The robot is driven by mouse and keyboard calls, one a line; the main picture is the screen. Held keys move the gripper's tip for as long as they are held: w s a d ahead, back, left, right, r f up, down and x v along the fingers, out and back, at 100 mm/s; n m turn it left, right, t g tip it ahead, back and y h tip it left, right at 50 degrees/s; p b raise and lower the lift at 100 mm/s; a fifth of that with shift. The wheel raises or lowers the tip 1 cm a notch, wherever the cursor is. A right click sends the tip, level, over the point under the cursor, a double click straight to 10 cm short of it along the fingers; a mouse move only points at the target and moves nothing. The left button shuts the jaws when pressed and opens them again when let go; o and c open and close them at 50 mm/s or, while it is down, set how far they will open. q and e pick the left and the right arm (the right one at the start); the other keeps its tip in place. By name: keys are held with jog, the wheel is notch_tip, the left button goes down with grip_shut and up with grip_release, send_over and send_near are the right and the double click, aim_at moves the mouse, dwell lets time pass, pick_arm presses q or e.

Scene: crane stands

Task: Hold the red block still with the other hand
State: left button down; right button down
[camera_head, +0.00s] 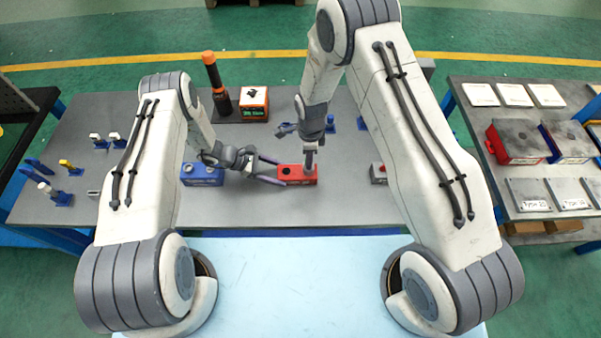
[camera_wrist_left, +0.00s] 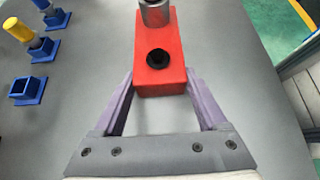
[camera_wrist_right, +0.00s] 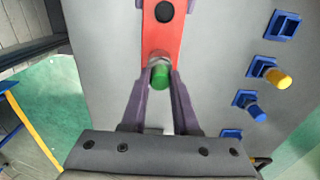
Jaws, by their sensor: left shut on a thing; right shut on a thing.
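The red block (camera_head: 291,173) lies on the grey table (camera_head: 345,205). My left gripper (camera_head: 281,172) has its fingers on both sides of the block's left end; in the left wrist view the red block (camera_wrist_left: 159,79) sits between the fingertips, with an open dark hole on top. My right gripper (camera_head: 309,163) points down over the block's right end. In the right wrist view it is shut on a green-topped metal cylinder (camera_wrist_right: 159,76), which stands at that end of the red block (camera_wrist_right: 162,35). How deep the cylinder sits is hidden.
A blue block (camera_head: 203,175) lies left of the red one, and a grey block (camera_head: 378,173) lies right. Small blue stands (camera_head: 62,198), some with pegs, are at the left. An orange-and-black box (camera_head: 254,103) stands at the back. A side table (camera_head: 470,95) is at the right.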

jog(key=shift+r, duration=2.8)
pick_arm(q)
grip_release()
jog(key=shift+r, duration=0.1)
jog(key=v, duration=1.2)
jog(key=shift+d, duration=0.1)
